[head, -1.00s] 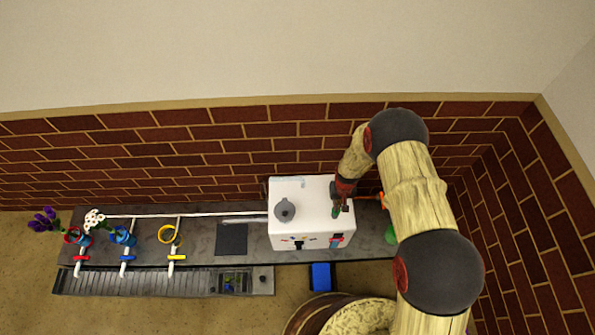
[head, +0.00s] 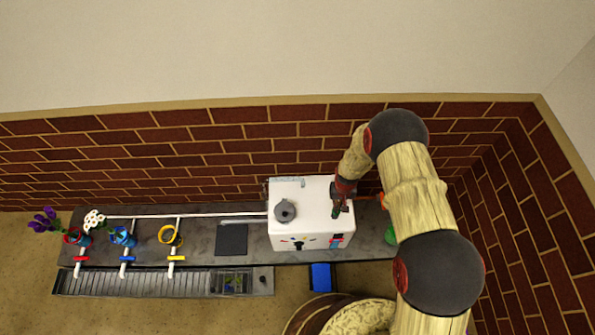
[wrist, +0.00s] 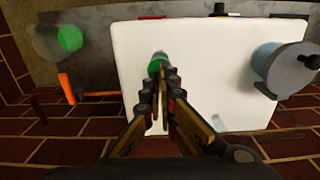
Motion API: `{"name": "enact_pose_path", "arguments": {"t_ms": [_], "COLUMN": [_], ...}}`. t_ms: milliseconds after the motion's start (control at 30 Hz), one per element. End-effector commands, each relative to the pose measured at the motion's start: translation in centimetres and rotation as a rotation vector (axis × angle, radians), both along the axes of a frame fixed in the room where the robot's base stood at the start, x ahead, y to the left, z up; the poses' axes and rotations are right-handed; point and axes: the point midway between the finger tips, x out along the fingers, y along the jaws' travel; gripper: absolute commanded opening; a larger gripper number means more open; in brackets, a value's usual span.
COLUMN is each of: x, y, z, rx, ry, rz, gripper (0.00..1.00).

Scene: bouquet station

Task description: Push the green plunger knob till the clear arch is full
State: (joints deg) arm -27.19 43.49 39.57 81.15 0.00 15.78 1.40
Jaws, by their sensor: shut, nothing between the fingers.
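The white machine (head: 290,226) stands on the dark counter, and its top also shows in the wrist view (wrist: 215,70). The green plunger knob (wrist: 154,67) sits on that top, close at my fingertips and partly hidden by them. My gripper (wrist: 163,78) is shut and empty, with its tips at the knob; I cannot tell for sure whether they touch it. In the head view my gripper (head: 338,212) points down over the machine's right side. A pale, clear strip, likely the clear arch (head: 287,183), runs along the machine's back left edge; its fill level is too small to tell.
A grey round-lidded part (wrist: 287,70) stands on the machine. An orange-handled item (wrist: 68,90) and a green-ended clear cylinder (wrist: 68,39) lie beside it. Red, blue and yellow cups (head: 170,236) with taps stand at the left. A blue block (head: 320,277) sits in front.

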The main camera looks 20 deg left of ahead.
Motion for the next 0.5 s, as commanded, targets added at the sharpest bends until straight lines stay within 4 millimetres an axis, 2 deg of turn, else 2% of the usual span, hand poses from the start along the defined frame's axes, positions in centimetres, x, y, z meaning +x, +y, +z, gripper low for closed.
{"name": "enact_pose_path", "arguments": {"t_ms": [500], "x": [0.0], "y": [0.0], "z": [-1.3], "rx": [0.0], "ry": [0.0], "rz": [0.0], "gripper": [0.0]}}
